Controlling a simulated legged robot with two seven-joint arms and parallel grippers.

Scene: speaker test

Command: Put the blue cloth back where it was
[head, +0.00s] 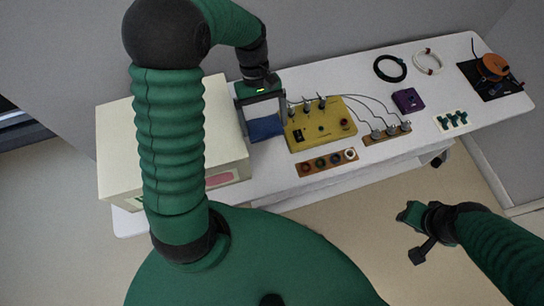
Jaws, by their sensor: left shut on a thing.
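I cannot tell whether the cloth still touches the table.
The white table (462,88) holds a cream box (115,150) at left. Close right of the cloth are a yellow board (308,133) with wires and a brown strip (318,167) with rings. A purple box (408,100), cable coils (390,68) and an orange spool (493,66) lie further right.

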